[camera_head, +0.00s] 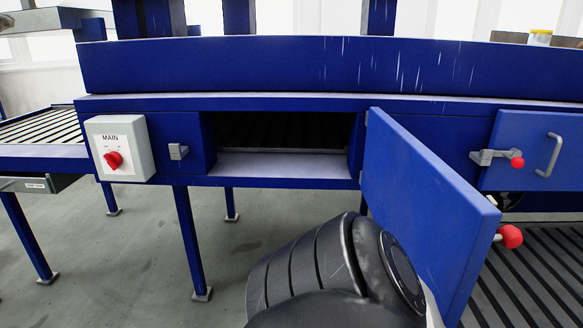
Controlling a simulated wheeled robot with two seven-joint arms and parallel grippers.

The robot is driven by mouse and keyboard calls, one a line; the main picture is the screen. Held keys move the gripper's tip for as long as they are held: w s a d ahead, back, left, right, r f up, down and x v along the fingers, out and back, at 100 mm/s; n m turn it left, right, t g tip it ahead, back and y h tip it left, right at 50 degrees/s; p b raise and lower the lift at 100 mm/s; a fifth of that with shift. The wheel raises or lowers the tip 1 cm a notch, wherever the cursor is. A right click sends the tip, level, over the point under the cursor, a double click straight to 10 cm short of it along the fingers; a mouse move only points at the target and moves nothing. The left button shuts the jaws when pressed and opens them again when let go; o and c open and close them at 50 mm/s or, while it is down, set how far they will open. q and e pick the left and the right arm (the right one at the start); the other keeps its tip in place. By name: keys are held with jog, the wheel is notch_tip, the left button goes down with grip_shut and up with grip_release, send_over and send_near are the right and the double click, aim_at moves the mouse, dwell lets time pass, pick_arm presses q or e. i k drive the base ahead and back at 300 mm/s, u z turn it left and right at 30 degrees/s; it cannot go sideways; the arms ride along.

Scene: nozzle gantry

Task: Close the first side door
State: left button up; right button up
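A blue side door (425,210) stands wide open in the camera_head view, swung out toward me from its hinge edge right of the opening. A red knob (510,237) sits at its free edge. The dark rectangular opening (280,135) in the blue gantry frame is uncovered. A small grey catch (178,151) is on the frame left of the opening. A black ribbed arm link of mine fills the bottom middle, in front of the door's lower part. Neither gripper shows; whether one touches the door is hidden.
A white MAIN switch box (122,148) with a red dial is on the frame at left. A second blue door (530,135) with a grey handle and red-knobbed latch is shut at right. Blue legs (190,240) stand on the grey floor. Slatted conveyors lie at both sides.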

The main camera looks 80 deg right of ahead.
aim_at(446, 228)
jog(key=k, duration=1.1)
jog(key=z, duration=2.25)
jog(key=i, duration=0.5)
jog(key=z, duration=0.2)
jog(key=k, duration=0.25)
jog(key=u, duration=0.3)
